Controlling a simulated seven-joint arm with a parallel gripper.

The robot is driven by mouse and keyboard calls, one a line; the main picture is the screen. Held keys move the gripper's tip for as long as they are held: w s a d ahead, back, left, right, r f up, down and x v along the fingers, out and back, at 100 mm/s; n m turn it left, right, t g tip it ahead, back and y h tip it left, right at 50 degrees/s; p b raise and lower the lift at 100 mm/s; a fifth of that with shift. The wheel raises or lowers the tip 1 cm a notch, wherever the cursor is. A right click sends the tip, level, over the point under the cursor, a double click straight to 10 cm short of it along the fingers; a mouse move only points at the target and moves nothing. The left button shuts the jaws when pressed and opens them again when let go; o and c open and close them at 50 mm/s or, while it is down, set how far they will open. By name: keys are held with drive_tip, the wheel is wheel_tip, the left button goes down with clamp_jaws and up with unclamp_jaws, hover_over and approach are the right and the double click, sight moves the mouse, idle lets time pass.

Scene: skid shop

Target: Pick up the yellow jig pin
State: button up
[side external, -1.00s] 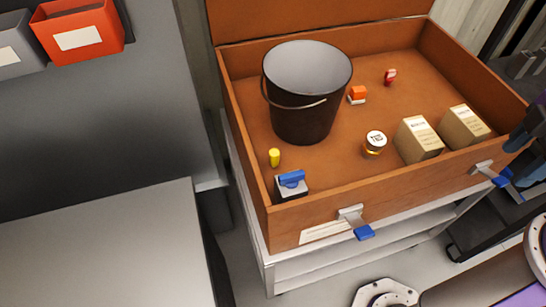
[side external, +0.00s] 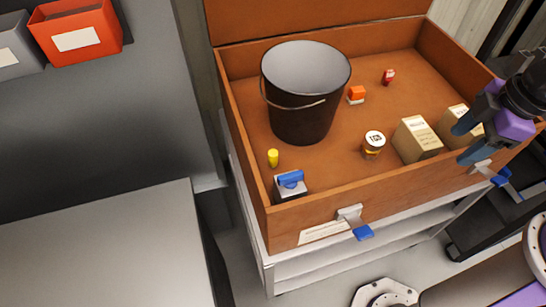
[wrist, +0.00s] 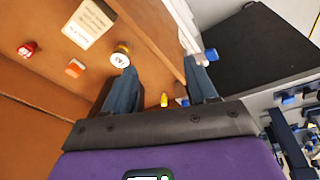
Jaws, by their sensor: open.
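The yellow jig pin (side external: 273,158) is a small upright cylinder on the floor of the open wooden case, at its left side between the black bucket and a blue-and-white block. In the wrist view the yellow jig pin (wrist: 164,100) shows small and far off, between my two fingers. My gripper (side external: 462,142) is at the case's right end, above the cardboard boxes and near the front wall, far from the pin. In the wrist view my gripper (wrist: 162,85) has its fingers spread wide with nothing between them.
The wooden case (side external: 300,228) has raised walls and latches in front. Inside stand a tall black bucket (side external: 302,115), a blue-and-white block (side external: 291,186), a round labelled jar (side external: 373,146), a cardboard box (side external: 416,140), an orange block (side external: 356,94) and a red item (side external: 388,77).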

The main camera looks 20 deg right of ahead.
drive_tip(key=w+a+f+n+t+y, duration=0.1)
drive_tip(key=w+a+f+y, duration=0.2)
drive_tip(key=w, duration=0.4)
drive_tip(key=w+a+f+n+t+y, duration=0.1)
drive_tip(key=w+a+f, duration=0.3)
drive_tip(key=w+a, duration=0.2)
drive_tip(key=y, duration=0.7)
approach(273, 153)
drive_tip(key=x, duration=1)
drive_tip(key=shift+f, duration=0.35)
clamp_jaws()
